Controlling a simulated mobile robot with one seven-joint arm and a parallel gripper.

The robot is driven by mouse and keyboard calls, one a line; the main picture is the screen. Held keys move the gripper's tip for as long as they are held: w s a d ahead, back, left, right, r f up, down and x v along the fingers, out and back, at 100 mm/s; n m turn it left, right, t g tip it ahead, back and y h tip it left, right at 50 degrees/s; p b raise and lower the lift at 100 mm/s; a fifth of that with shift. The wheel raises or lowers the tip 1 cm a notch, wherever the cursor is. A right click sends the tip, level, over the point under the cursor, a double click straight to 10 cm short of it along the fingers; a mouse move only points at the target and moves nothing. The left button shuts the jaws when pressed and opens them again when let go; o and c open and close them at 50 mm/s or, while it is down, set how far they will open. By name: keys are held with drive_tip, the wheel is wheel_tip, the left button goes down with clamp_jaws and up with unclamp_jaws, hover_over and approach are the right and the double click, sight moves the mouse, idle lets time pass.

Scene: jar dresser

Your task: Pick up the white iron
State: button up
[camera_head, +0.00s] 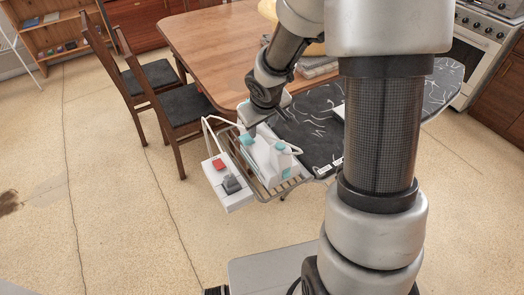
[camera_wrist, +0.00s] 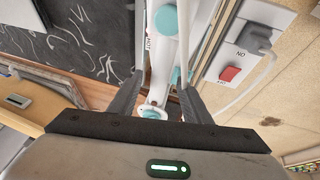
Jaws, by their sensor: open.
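The white iron (camera_head: 268,160) with teal parts rests on the wire rack (camera_head: 292,185) at the near end of the ironing board. My gripper (camera_head: 252,127) reaches down to the iron's far left side in the head view. In the wrist view the iron (camera_wrist: 162,50) shows as a white body with teal knobs, running up between the fingers. My gripper (camera_wrist: 162,88) is open, with one finger on each side of part of the iron. I cannot tell whether either finger touches it. The arm and wrist partly hide the iron's far side in the head view.
A white switch box (camera_head: 229,184) with a red switch stands close beside the iron, with a pale cord near it. The dark patterned ironing board (camera_head: 306,140) extends right. A wooden table (camera_head: 215,45) and dark chairs (camera_head: 183,108) stand behind. The floor at left is open.

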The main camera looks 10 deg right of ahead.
drive_tip(key=shift+f, duration=0.2)
drive_tip(key=shift+c, duration=0.4)
clamp_jaws()
idle(1.2)
drive_tip(key=shift+a+r, duration=0.1)
drive_tip(key=shift+r, duration=0.05)
